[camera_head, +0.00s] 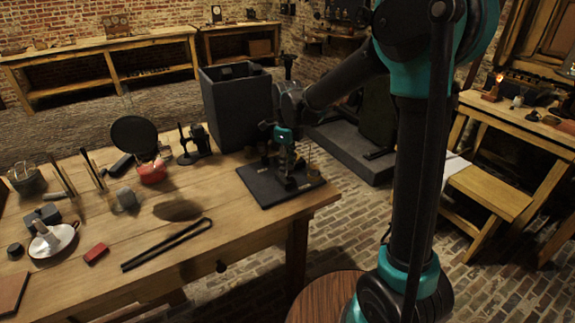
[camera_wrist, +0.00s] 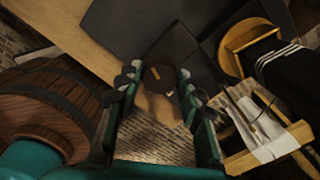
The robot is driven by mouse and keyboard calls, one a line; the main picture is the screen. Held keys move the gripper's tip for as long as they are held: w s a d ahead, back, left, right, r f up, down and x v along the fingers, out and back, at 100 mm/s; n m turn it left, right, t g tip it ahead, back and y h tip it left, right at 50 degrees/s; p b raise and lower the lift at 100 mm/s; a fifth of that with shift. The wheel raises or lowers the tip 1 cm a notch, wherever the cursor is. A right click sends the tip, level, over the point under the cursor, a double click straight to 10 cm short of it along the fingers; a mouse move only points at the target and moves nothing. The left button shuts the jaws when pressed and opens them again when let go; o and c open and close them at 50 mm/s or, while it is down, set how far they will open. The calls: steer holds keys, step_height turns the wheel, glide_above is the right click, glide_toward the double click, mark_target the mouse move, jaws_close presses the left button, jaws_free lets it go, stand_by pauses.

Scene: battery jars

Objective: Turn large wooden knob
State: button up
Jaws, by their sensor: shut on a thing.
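A dark brown round wooden knob (camera_wrist: 172,72) with a small brass-coloured mark shows in the wrist view between the fingertips of my gripper (camera_wrist: 160,76). The fingers are on either side of it and shut on it. In the head view my gripper (camera_head: 286,165) points down over a dark flat board (camera_head: 264,197) at the table's right end. The knob cannot be made out there, as the gripper hides that spot.
A tall dark box (camera_head: 236,105) stands just behind the board. The wooden table (camera_head: 150,268) carries black tongs (camera_head: 168,244), a red block (camera_head: 97,253) and a white dish (camera_head: 55,243) on the left. A barrel (camera_wrist: 62,92) stands near the table's right end.

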steer(key=o, duration=1.2)
steer(key=shift+c, duration=0.2)
steer(key=shift+r, duration=0.1)
step_height(320, 180, up, 12)
steer(key=s+d+f+n+t, duration=0.2)
steer(key=s+d+f+n, duration=0.7)
steer(key=d+n, duration=0.2)
steer(key=s+d+f+n+t, duration=0.2)
steer(key=s+d+f+n, duration=0.7)
steer(key=d+n, duration=0.2)
steer(key=shift+s+d+n, duration=0.3)
steer(key=shift+d+n, duration=0.1)
steer(key=shift+d, duration=0.75)
